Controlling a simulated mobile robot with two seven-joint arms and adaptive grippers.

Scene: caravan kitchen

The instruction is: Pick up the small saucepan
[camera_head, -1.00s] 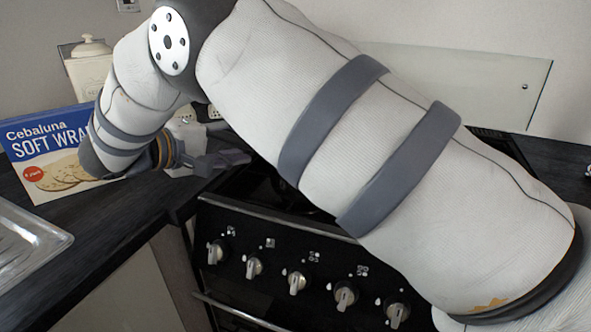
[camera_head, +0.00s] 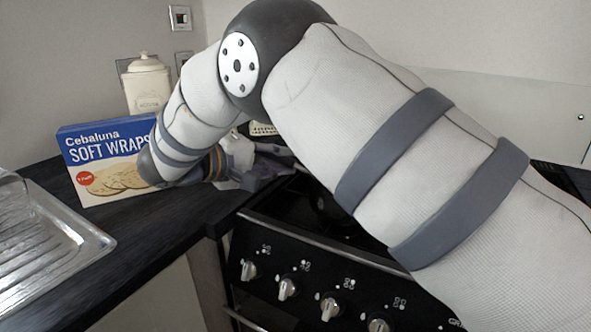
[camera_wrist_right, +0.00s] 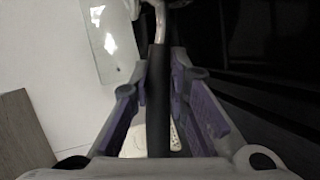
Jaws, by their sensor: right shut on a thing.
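My right gripper (camera_head: 272,168) is over the back left of the hob, beyond the edge of the worktop. In the right wrist view its two purple-padded fingers (camera_wrist_right: 160,95) are shut on a long dark handle, the small saucepan's handle (camera_wrist_right: 158,105), which lies between them. Bright metal shows at the handle's far end. The saucepan's body cannot be made out; my right arm covers much of the hob in the head view. My left gripper is not in view.
A black cooker (camera_head: 300,275) with several knobs is below my right arm. A blue soft wraps box (camera_head: 105,165) and a cream lidded jar (camera_head: 147,88) stand on the dark worktop (camera_head: 150,235) at left. A metal draining board (camera_head: 45,250) is at the near left.

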